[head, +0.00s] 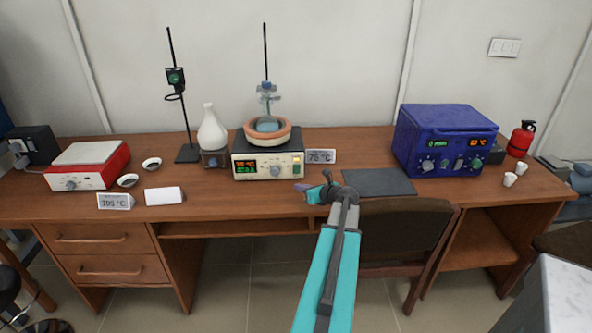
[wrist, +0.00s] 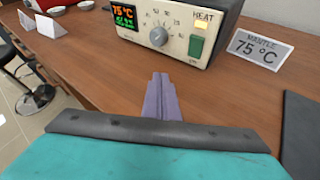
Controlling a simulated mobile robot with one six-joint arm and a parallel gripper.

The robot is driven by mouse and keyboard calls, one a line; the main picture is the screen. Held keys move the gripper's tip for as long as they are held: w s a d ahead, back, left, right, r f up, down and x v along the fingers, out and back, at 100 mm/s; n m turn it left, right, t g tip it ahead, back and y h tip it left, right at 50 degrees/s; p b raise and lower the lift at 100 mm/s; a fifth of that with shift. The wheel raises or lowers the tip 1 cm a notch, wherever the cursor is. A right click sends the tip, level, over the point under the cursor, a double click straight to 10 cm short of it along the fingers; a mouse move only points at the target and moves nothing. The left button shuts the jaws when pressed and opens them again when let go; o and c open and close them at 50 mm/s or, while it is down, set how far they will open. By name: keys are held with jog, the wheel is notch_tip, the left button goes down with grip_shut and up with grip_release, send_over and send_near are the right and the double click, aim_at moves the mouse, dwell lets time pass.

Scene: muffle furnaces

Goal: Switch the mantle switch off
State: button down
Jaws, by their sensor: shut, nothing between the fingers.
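The heating mantle (head: 243,161) stands at the middle of the desk, with a round flask in its orange ring. In the wrist view its cream front panel (wrist: 133,38) shows a lit display reading 75 °C, a grey dial (wrist: 158,36), a pale yellow lit HEAT lamp (wrist: 201,25) and a green rocker switch (wrist: 195,47) below the lamp. I cannot tell which way the rocker is tilted. My gripper (wrist: 160,77) is shut and empty, its purple fingers together, in front of the panel and apart from it. It also shows in the head view (head: 299,187), by the desk's front edge.
A sign (head: 320,156) reading 75 °C stands right of the mantle. A dark mat (head: 378,182) and blue furnace (head: 448,135) are farther right. A red hotplate (head: 88,166), dishes and a white flask (head: 211,130) stand left. A chair (head: 405,230) is at the front.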

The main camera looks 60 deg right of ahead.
aim_at(299, 171)
jog(key=shift+w+d+r, duration=0.15)
jog(key=shift+w+d, duration=0.45)
jog(key=shift+d, duration=0.25)
jog(key=shift+w+d+r, duration=0.1)
jog(key=shift+w+d, duration=0.5)
jog(key=shift+d, duration=0.3)
jog(key=shift+w+d+r, duration=0.15)
jog(key=shift+w+d, duration=0.45)
jog(key=shift+d, duration=0.25)
jog(key=shift+w+d+r+p, duration=0.15)
jog(key=shift+w+d+p, duration=0.5)
jog(key=shift+d, duration=0.25)
jog(key=shift+w+d, duration=0.1)
jog(key=shift+w, duration=0.05)
jog(key=shift+w+d, duration=0.2)
jog(key=shift+d, duration=0.05)
jog(key=shift+w+d+r+p, duration=0.1)
jog(key=shift+w+d+p, duration=0.15)
jog(key=shift+p, duration=0.15)
dwell(0.5)
jog(key=shift+s+a, duration=0.15)
jog(key=shift+s+a, duration=0.35)
jog(key=shift+a, duration=0.15)
dwell(0.5)
jog(key=shift+s+a+f, duration=0.2)
jog(key=shift+s+a, duration=0.55)
jog(key=shift+a, duration=0.25)
jog(key=shift+s+a+f, duration=0.2)
jog(key=shift+s+a, duration=0.5)
jog(key=shift+a, duration=0.3)
